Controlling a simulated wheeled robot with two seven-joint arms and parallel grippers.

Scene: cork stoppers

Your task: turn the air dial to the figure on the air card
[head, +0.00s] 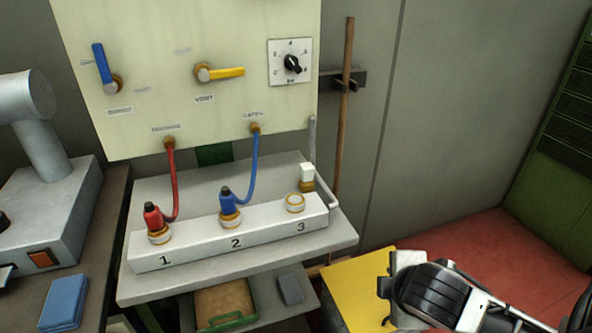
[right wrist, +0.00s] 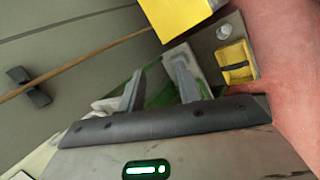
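The dial (head: 292,64) is a black knob on a white square plate (head: 276,45) at the upper right of the cream panel. A 4 shows at the top of the plate; the other figures are too small to read surely. A pale mark on the knob seems to point to the lower right. I cannot make out an air card in either view. My right gripper (head: 388,287) is at the lower right of the head view, over a yellow surface and well away from the dial. In the right wrist view its fingers (right wrist: 158,85) are apart with nothing between them. My left gripper is not in view.
The panel (head: 130,60) also carries a blue lever (head: 102,64) and a yellow lever (head: 226,72). Red (head: 172,185) and blue (head: 253,170) hoses run down to a white block (head: 265,233) numbered 1 to 3. A wooden pole (head: 345,110) stands right of the panel.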

